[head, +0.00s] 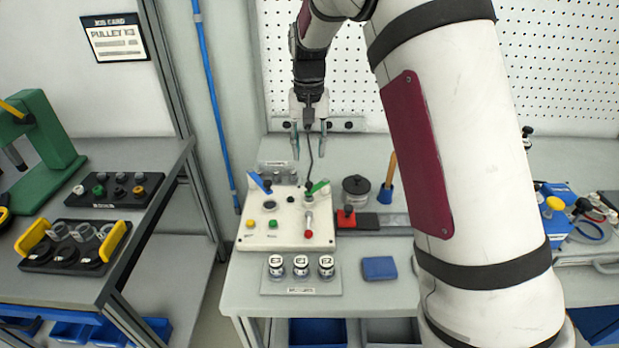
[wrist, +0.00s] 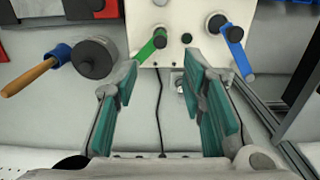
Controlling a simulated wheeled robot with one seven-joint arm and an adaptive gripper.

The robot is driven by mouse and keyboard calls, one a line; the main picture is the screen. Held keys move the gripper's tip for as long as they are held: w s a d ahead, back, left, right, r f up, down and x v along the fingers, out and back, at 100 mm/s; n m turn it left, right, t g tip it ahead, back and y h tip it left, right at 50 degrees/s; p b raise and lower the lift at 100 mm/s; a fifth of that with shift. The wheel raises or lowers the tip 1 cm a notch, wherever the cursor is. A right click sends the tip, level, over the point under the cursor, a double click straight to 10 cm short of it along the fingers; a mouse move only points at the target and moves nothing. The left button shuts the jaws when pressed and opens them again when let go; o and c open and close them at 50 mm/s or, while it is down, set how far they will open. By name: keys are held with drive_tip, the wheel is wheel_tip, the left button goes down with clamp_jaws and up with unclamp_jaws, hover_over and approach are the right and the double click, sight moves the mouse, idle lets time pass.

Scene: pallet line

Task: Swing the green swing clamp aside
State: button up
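The green swing clamp (head: 317,188) is a short green bar on a dark pivot at the back right of the white fixture plate (head: 285,238). In the wrist view the green clamp (wrist: 152,47) lies slanted just beyond the left fingertip, with a small gap or light overlap; I cannot tell if they touch. My gripper (head: 309,152) points down above and behind the plate. In the wrist view its teal-padded fingers (wrist: 161,66) are wide apart with nothing between them. The blue clamp (head: 259,183) is at the plate's back left; it also shows in the wrist view (wrist: 237,50).
A dark round pot (head: 356,190) and a wooden-handled tool in a blue holder (head: 386,190) stand right of the plate. Labelled jars (head: 301,267) stand in front. A black cable hangs behind the plate.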

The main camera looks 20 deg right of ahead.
sight(309, 183)
wheel_tip(309, 183, down, 10)
drive_tip(key=shift+p, duration=0.55)
clamp_jaws()
